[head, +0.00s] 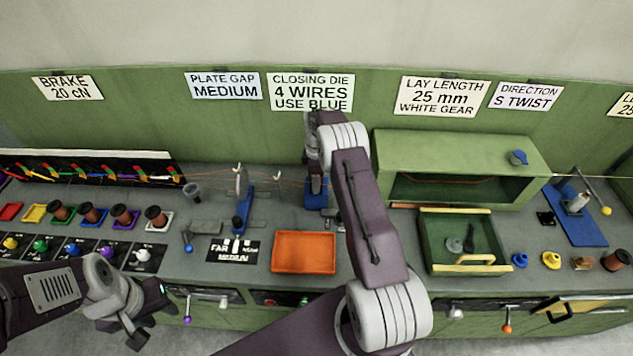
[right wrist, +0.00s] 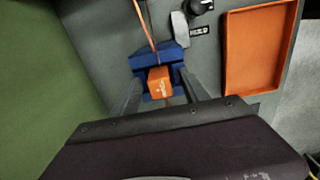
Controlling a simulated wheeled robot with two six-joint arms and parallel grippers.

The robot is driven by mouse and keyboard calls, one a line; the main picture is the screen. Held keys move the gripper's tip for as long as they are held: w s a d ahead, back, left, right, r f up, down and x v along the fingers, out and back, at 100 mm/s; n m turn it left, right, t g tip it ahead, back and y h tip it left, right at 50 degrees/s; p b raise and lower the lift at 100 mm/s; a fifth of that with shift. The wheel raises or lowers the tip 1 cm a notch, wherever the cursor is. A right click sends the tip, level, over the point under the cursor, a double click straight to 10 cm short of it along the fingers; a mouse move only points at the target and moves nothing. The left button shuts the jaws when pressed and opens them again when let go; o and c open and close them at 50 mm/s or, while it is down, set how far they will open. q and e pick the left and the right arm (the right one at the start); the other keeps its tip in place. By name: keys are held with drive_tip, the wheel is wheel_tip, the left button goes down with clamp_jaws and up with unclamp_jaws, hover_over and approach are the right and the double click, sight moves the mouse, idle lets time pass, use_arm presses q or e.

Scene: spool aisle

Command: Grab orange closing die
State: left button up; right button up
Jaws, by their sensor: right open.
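The orange closing die (right wrist: 159,80) sits in a blue holder (right wrist: 152,60) in the right wrist view, with an orange strand running up from it. My right gripper (right wrist: 161,90) is open, with one finger on each side of the die. I cannot tell whether the fingers touch it. In the head view the blue holder (head: 316,200) shows beneath my right gripper (head: 316,183), and the die is hidden there by the gripper and arm. My left gripper (head: 148,316) is apart, at the lower left by the bench's front edge, open and empty.
An empty orange tray (head: 304,270) lies just left of my right arm. A blue stand (head: 243,208) with a disc is further left. A green box (head: 455,180) and an open green tray (head: 428,240) stand right. Colored spools line the left bench.

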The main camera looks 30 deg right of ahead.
clamp_jaws()
drive_tip(key=shift+w+r, duration=0.1)
